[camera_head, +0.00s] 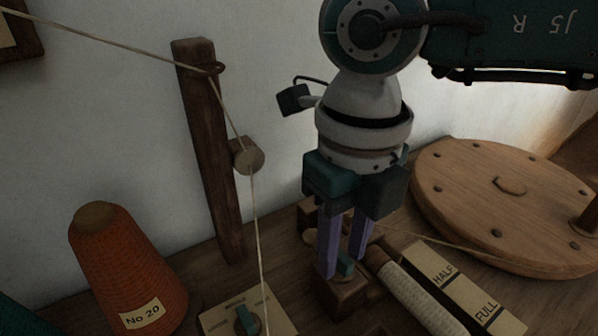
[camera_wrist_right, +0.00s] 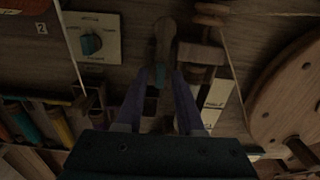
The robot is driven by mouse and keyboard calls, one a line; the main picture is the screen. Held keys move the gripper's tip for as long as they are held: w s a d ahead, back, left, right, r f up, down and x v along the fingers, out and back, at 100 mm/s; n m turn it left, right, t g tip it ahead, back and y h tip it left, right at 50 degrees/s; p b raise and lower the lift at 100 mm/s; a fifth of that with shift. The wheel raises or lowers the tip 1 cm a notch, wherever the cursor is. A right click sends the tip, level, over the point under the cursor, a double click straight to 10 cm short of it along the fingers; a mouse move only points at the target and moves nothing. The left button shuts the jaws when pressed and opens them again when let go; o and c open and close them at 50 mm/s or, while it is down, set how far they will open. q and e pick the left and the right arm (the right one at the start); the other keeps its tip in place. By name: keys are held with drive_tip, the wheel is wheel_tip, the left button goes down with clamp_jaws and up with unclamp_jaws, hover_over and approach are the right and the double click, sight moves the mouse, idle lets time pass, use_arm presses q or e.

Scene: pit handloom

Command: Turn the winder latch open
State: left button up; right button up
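My right gripper (camera_head: 343,262) points down over the winder. Its two purple fingers are apart, on either side of a small teal piece (camera_head: 347,267), which appears to be the winder latch, on a dark wooden block (camera_head: 342,292). In the right wrist view, the gripper (camera_wrist_right: 161,78) has the small teal piece between its fingertips, apparently with a gap at each side. A rounded wooden part (camera_wrist_right: 164,38) lies just beyond the fingertips. The fingers partly hide the latch, and I cannot tell whether they touch it. My left gripper is not in view.
A cream plate with a teal dial (camera_head: 246,319) lies left of the block. An orange yarn cone (camera_head: 128,268) stands farther left, beside a wooden post (camera_head: 208,150). A wound bobbin (camera_head: 418,296), a HALF/FULL gauge (camera_head: 462,287) and a round wooden wheel (camera_head: 505,205) are at the right.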

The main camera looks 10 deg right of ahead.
sight(342, 256)
drive_tip(key=shift+o, duration=0.2)
use_arm(q)
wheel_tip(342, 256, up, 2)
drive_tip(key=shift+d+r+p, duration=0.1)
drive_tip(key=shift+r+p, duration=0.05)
drive_tip(key=shift+p, duration=1)
use_arm(e)
wheel_tip(342, 256, up, 10)
